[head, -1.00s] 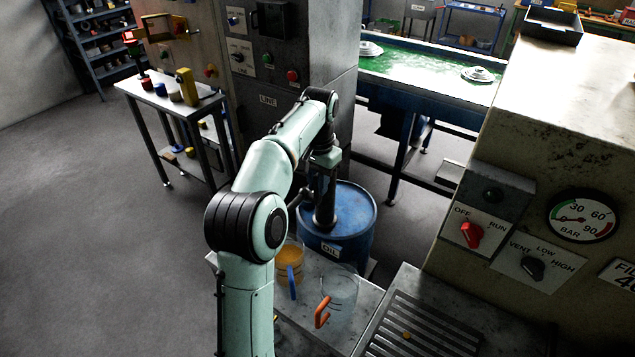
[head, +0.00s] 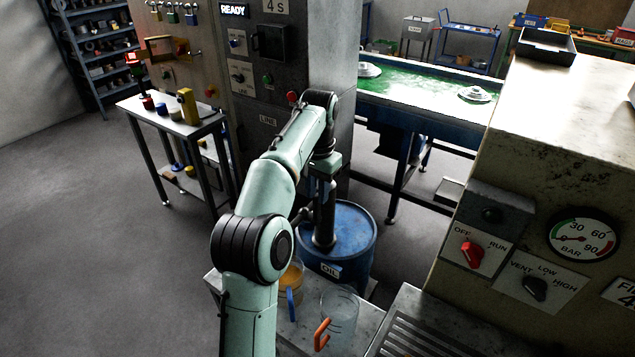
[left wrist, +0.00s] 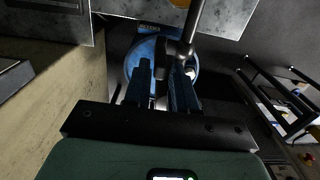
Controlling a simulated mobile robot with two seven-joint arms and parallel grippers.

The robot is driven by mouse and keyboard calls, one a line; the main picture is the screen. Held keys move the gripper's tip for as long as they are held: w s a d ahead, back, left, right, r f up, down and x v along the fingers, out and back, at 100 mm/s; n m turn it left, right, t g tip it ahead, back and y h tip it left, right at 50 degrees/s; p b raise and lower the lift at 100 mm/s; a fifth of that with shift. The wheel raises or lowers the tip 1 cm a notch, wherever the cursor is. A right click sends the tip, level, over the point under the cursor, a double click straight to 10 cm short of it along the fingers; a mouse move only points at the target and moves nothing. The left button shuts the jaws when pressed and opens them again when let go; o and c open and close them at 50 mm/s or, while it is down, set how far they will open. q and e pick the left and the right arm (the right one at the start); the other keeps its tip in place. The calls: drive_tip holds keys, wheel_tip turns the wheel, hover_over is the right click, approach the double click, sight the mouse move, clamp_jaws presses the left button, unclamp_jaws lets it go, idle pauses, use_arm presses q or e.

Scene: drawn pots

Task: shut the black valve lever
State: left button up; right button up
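My left arm reaches over the blue oil barrel (head: 355,235) in the head view, and its wrist hides the valve there. In the left wrist view my left gripper (left wrist: 161,68) points at the barrel's top (left wrist: 140,53) with its two blue fingers apart. A dark piece that looks like the black valve lever (left wrist: 161,82) shows between the fingers, with gaps seen beside it. A grey metal pipe (left wrist: 193,25) runs up from the valve joint just beyond it. Whether a finger touches the lever cannot be told. My right gripper is not in view.
A jug with amber liquid (head: 291,278) and a clear jug with an orange handle (head: 340,310) stand on a bench in front of the barrel. A machine with a dial (head: 583,238) stands at right. A small table (head: 180,118) stands at left.

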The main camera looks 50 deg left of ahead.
use_arm(q)
drive_tip(key=shift+r, duration=1.7)
